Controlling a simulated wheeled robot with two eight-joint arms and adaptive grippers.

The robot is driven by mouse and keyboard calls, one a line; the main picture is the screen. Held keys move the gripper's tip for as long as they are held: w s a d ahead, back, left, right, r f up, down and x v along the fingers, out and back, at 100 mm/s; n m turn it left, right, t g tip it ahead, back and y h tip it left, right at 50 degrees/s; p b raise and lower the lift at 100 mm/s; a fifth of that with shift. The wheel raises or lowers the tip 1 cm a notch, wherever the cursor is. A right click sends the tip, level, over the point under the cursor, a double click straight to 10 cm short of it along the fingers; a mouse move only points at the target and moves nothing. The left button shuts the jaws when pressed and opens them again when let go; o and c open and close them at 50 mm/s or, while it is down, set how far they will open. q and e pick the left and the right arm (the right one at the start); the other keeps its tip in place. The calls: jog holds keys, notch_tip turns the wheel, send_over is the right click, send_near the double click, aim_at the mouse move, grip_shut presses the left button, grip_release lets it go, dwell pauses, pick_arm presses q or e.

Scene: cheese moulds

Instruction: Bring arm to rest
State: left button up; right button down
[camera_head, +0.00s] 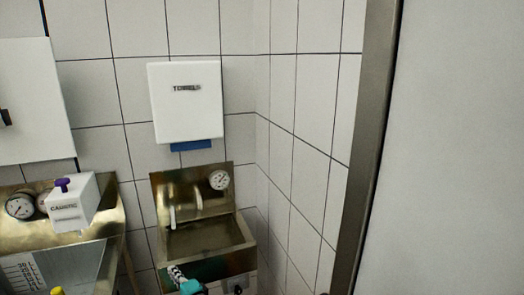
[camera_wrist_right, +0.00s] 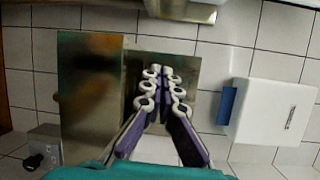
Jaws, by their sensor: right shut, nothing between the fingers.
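My right gripper shows at the bottom of the head view (camera_head: 175,271), in front of the lower part of the metal hand basin (camera_head: 205,238). Only its pale fingertips and a bit of teal body show there. In the right wrist view the gripper (camera_wrist_right: 164,73) has purple fingers with pale rings, close together and with nothing between them. It appears in front of a shiny metal panel (camera_wrist_right: 90,92). My left gripper is in neither view.
A white towel dispenser (camera_head: 186,104) with a blue towel (camera_head: 191,145) hangs above the basin. A white box marked CAUSTIC (camera_head: 71,206) and a metal unit with gauges (camera_head: 20,206) stand at left. A metal post (camera_head: 366,150) and pale panel (camera_head: 455,150) fill the right.

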jog(key=s+d+r+n+g+h, duration=0.1)
jog(key=s+d+r+n, duration=0.15)
jog(key=d, duration=0.55)
jog(key=s+d+r+n+h, duration=0.2)
jog(key=s+d+r, duration=0.15)
jog(key=d, duration=0.35)
jog(key=s+d+r+n+g+h, duration=0.1)
jog(key=s+d+r+n, duration=0.15)
jog(key=d, duration=0.55)
jog(key=s+d+f+n+g+h, duration=0.1)
jog(key=s+d+f+n+h, duration=0.1)
jog(key=s+d, duration=0.8)
jog(key=s+d+f+n+g+h, duration=0.2)
jog(key=s+d+f+h, duration=0.2)
jog(key=s+d, duration=0.7)
jog(key=shift+s+d+f+g+h, duration=0.15)
jog(key=shift+d+g+h, duration=0.15)
jog(key=shift+d+h, duration=0.7)
jog(key=shift+d+y, duration=0.2)
jog(key=shift+y, duration=0.1)
